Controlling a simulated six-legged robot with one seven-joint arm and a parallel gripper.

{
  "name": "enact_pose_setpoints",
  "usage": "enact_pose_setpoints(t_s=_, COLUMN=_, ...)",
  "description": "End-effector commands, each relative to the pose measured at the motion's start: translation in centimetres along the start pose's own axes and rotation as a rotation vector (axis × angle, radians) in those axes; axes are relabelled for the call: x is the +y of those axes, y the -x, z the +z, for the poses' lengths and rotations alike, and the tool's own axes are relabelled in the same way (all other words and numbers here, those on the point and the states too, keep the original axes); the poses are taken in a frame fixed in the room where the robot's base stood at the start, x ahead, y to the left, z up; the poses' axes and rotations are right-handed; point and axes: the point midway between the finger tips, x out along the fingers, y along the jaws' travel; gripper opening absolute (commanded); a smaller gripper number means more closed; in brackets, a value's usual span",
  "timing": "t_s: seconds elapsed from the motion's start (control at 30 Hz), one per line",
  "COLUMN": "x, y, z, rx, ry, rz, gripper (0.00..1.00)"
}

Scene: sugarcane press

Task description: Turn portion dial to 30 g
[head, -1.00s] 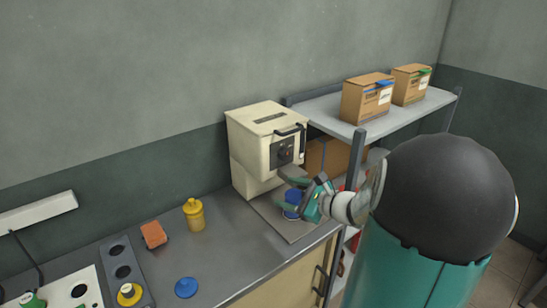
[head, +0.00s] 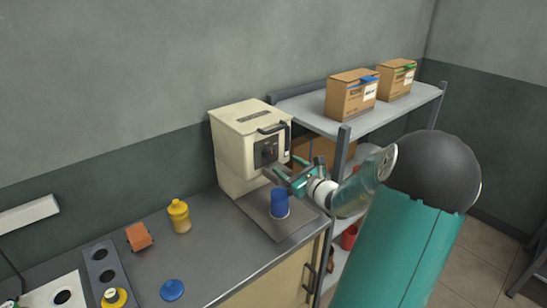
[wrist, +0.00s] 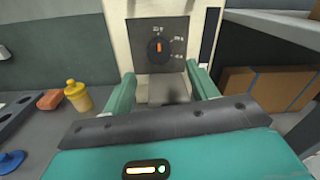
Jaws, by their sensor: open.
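The cream dispenser (head: 236,125) stands on the counter's back right, with a dark panel on its front. The portion dial (wrist: 158,48) is a dark round knob with an orange pointer, which looks nearly upright; the small marks around it are too blurred to read. My gripper (head: 278,172) is open and empty in front of the dispenser. In the wrist view its two green fingers (wrist: 162,88) are spread below the dial, apart from it. A blue cup (head: 279,202) stands on the grey plate (head: 262,222) under the dispenser, below my gripper.
A yellow bottle (head: 179,216), an orange sponge (head: 138,237) and a blue lid (head: 172,290) are on the counter to the left. A metal shelf (head: 375,117) with two cardboard boxes stands right of the dispenser. The counter (head: 215,255) is clear in the middle.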

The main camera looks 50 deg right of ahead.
Motion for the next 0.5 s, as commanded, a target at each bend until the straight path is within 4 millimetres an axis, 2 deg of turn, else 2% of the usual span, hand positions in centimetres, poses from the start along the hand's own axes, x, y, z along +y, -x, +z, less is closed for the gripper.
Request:
enact_pose_setpoints(t_s=0.1, x=0.1, y=-2.6, z=0.0, rx=-0.002, ry=-0.003, rz=0.004, gripper=0.58)
enact_pose_setpoints(t_s=0.3, x=0.2, y=-6.0, z=0.0, rx=-0.002, ry=-0.002, rz=0.005, gripper=0.58)
enact_pose_setpoints(t_s=0.5, x=0.1, y=-7.5, z=0.0, rx=-0.001, ry=0.000, rz=0.004, gripper=0.58)
